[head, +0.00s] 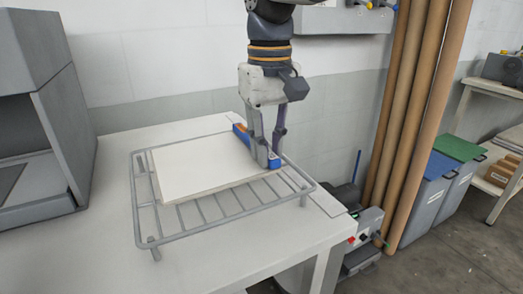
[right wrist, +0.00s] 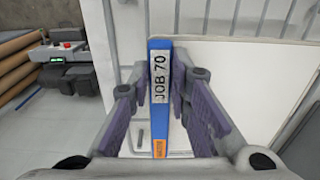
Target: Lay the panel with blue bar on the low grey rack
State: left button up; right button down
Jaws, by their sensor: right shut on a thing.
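The panel (head: 205,165) is white with a blue bar (head: 241,132) along its right edge. It lies flat over the low grey rack (head: 137,215), towards its back left part, and looks to be down on the bars, though a small gap cannot be ruled out. My right gripper (head: 268,160) points down and is shut on the blue bar. In the right wrist view, the bar (right wrist: 160,105) runs between the fingers (right wrist: 158,115), with a "JOB 70" label and an orange end patch. My left gripper is not in view.
The rack stands on a white table (head: 195,270). A grey machine housing (head: 50,130) stands close on the left. Tall brown rolls (head: 405,120) and a control box with buttons (head: 363,228) are at the right. Bare rack bars show in front of the panel.

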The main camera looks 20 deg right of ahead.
jog(key=shift+f, duration=0.65)
jog(key=c, duration=1.5)
grip_release()
notch_tip(320, 180, up, 12)
jog(key=shift+r, duration=0.1)
